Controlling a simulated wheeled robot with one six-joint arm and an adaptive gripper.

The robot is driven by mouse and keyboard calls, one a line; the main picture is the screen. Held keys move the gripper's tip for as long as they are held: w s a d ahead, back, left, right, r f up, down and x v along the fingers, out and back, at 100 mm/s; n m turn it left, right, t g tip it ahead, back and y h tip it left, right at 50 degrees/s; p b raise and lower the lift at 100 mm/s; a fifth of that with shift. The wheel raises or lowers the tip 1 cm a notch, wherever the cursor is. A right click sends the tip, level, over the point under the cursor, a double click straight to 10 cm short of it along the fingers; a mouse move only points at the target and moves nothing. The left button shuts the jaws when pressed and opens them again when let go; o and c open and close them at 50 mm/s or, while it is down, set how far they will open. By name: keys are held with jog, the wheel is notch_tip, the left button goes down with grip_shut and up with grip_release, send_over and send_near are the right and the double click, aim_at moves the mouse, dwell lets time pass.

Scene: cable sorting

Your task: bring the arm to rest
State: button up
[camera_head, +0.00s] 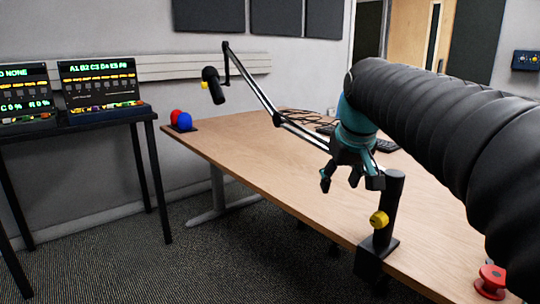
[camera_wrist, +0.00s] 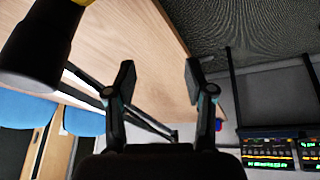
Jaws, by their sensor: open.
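My gripper (camera_head: 350,180) hangs at the end of my arm, over the front edge of the wooden desk (camera_head: 235,145) in the head view. Its fingers are spread apart with nothing between them. A black clamp post (camera_head: 385,220) with a yellow knob (camera_head: 379,219) stands on the desk edge just below and right of the fingers.
A jointed boom arm (camera_head: 275,105) with a black microphone (camera_head: 213,85) reaches over the desk. Red and blue balls (camera_head: 182,121) sit at its far left corner. A red spool (camera_head: 491,280) lies at the lower right. Two lit display panels (camera_head: 97,85) stand on a black side table. Cables (camera_head: 310,117) lie at the back.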

jog(key=s+d+f+m, duration=0.1)
jog(key=s+f+m, duration=0.1)
jog(key=s+f, duration=1.6)
jog(key=s, duration=0.4)
jog(key=shift+s+d+f, duration=0.15)
jog(key=shift+s+d, duration=0.05)
jog(key=shift+s, duration=0.05)
dwell(1.4)
